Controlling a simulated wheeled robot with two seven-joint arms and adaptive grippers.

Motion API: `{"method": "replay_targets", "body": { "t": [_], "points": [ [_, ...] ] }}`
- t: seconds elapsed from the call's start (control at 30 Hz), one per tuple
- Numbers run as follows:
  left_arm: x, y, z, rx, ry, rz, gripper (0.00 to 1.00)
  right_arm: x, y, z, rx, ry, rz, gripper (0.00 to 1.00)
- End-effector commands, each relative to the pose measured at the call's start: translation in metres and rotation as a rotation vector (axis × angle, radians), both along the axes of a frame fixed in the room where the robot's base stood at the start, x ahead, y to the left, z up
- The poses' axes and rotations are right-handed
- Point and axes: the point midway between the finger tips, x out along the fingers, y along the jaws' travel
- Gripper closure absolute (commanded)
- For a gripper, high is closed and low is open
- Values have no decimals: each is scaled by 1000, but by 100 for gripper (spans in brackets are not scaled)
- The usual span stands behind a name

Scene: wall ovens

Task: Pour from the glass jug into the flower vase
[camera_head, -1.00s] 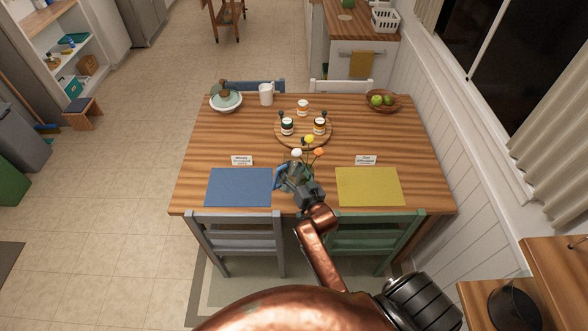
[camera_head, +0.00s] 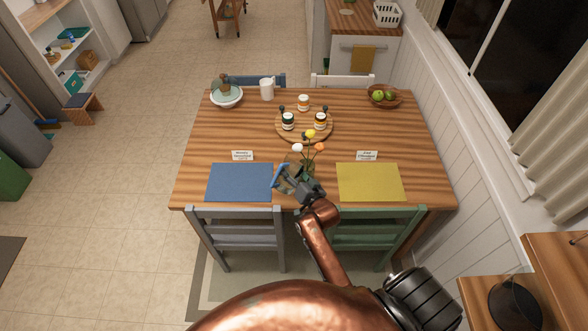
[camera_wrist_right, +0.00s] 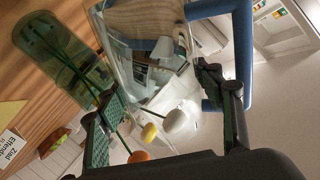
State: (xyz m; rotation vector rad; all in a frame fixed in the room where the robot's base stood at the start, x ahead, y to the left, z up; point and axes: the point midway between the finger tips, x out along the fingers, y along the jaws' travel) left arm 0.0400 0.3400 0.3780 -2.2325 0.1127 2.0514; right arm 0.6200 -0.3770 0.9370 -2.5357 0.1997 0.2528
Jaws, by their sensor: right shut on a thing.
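The clear glass jug (camera_wrist_right: 140,45) with a blue handle (camera_wrist_right: 236,50) is between the fingers of my right gripper (camera_wrist_right: 165,112), which is shut on it. In the head view my right gripper (camera_head: 300,186) is over the table's front edge, and the jug's blue part (camera_head: 286,178) shows tilted at its left. The greenish glass flower vase (camera_wrist_right: 62,48) is close beside the jug in the wrist view. Its white, yellow and orange flowers (camera_head: 309,146) rise just behind my gripper, which partly hides the vase in the head view. No liquid can be made out. My left gripper is out of view.
The wooden table (camera_head: 220,140) holds a blue mat (camera_head: 238,183), a yellow mat (camera_head: 370,182), name cards, and a round board (camera_head: 303,137) with jars. A lidded bowl (camera_head: 226,96), white mug (camera_head: 267,89) and fruit bowl (camera_head: 384,97) stand at the back. Chairs (camera_head: 240,240) line the front.

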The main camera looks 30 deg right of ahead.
Motion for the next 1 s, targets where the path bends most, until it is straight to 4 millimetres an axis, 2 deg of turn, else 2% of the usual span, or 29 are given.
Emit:
{"method": "replay_targets", "body": {
  "t": [0.1, 1.0],
  "points": [
    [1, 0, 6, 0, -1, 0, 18, 1, 0, 5, 29, 0, 1, 93],
    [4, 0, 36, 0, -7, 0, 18, 2, 0, 5, 185, 36, 0, 93]
  ]
}}
